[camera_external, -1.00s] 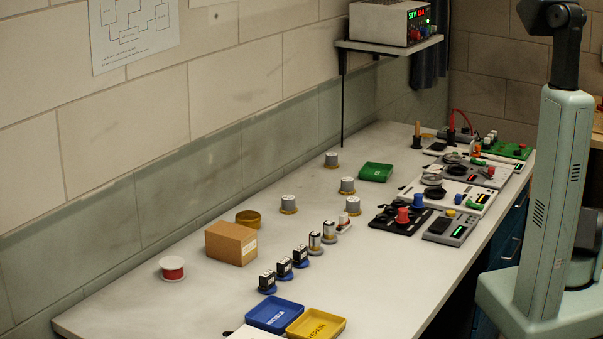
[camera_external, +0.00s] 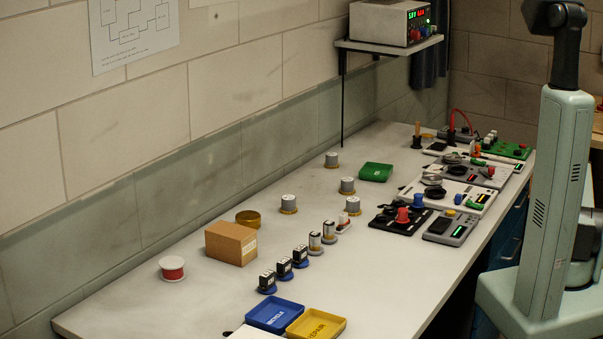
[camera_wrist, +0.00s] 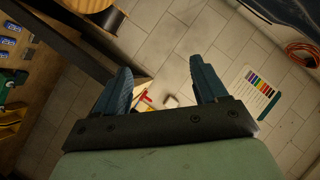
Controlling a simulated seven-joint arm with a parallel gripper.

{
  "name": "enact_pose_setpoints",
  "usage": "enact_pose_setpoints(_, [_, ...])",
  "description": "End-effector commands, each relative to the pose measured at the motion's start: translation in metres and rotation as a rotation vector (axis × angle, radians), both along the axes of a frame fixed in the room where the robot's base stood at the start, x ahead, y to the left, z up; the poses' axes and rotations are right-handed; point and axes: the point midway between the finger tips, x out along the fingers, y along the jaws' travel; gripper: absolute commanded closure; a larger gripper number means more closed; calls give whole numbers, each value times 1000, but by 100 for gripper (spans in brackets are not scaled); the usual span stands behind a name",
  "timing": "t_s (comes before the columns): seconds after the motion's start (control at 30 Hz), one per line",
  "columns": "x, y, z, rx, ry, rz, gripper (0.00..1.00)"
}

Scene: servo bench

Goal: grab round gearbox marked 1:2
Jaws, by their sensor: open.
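Several round grey gearboxes stand on the long white bench (camera_external: 225,292) in the external view. One (camera_external: 288,204) is near the middle, two more (camera_external: 347,186) (camera_external: 353,205) are to its right, and one (camera_external: 331,160) is farther back. Their markings are too small to read, so I cannot tell which is 1:2. My gripper (camera_wrist: 160,68) shows only in the wrist view. Its two blue-grey fingers are wide apart with nothing between them. It faces the tiled floor, and no gearbox shows there.
A cardboard box (camera_external: 231,242), a red spool (camera_external: 172,268), blue (camera_external: 275,315) and yellow (camera_external: 316,323) trays, and a green tray (camera_external: 376,172) stand on the bench. Small boxed motors stand in a row mid-bench. Electronic boards fill the right side. A colour chart (camera_wrist: 254,90) lies on the floor.

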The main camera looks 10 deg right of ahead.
Motion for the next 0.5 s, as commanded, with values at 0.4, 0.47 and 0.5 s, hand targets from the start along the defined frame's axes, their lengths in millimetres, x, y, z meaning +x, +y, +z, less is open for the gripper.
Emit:
enact_pose_setpoints(0.4, [63, 247, 87, 384, 22, 221, 28])
enact_pose_setpoints(0.47, [62, 284, 87, 441, 57, 246, 28])
enact_pose_setpoints(0.5, [61, 309, 87, 478, 82, 263, 28])
